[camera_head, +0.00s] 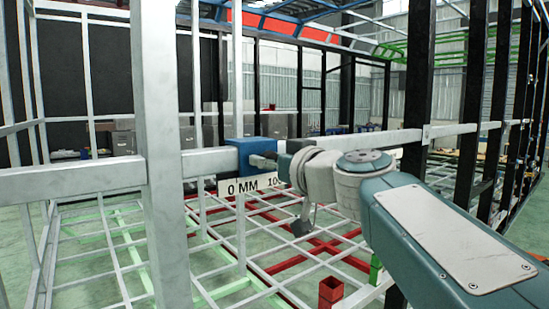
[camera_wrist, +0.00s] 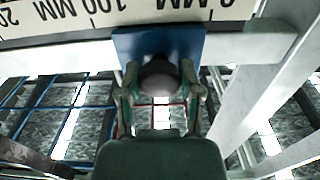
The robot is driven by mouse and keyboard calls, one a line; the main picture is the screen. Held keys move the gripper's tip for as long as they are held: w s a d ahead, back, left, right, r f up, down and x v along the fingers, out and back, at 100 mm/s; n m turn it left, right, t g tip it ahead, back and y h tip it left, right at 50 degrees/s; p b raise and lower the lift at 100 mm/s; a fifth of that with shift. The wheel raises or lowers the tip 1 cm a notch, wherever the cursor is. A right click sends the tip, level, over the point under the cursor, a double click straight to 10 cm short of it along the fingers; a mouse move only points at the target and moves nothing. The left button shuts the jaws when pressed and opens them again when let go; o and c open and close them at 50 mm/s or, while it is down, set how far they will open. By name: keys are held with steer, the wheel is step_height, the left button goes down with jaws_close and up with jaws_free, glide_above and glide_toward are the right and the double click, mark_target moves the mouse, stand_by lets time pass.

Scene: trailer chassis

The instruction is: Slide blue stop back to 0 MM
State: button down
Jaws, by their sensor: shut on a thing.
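The blue stop (camera_head: 240,155) sits on a pale horizontal rail (camera_head: 205,162), above the "0 MM" end of a white scale plate (camera_head: 250,185). In the wrist view the blue stop (camera_wrist: 128,45) lies between the upside-down "100 MM" and "0 MM" labels, its edge close to the "0 MM" text. A dark round knob (camera_wrist: 160,78) sticks out from the stop's face. My gripper (camera_head: 264,161) reaches in from the right; in the wrist view my gripper (camera_wrist: 160,92) has a finger on each side of the knob, shut on it. The exact reference mark is hidden.
A thick pale upright post (camera_head: 158,120) crosses the rail left of the stop. Black posts (camera_head: 415,90) stand to the right. Below is an open lattice of pale and red bars (camera_head: 300,265), with a short red square tube (camera_head: 331,292) near the front.

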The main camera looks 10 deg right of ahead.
mark_target(231, 159)
steer(key=a, duration=0.1)
steer(key=s+a, duration=0.1)
steer(key=a, duration=0.1)
steer(key=s+a, duration=0.1)
steer(key=shift+s+a, duration=0.15)
steer(key=shift+r, duration=0.1)
steer(key=shift+c, duration=1.3)
jaws_free()
steer(key=shift+a, duration=0.15)
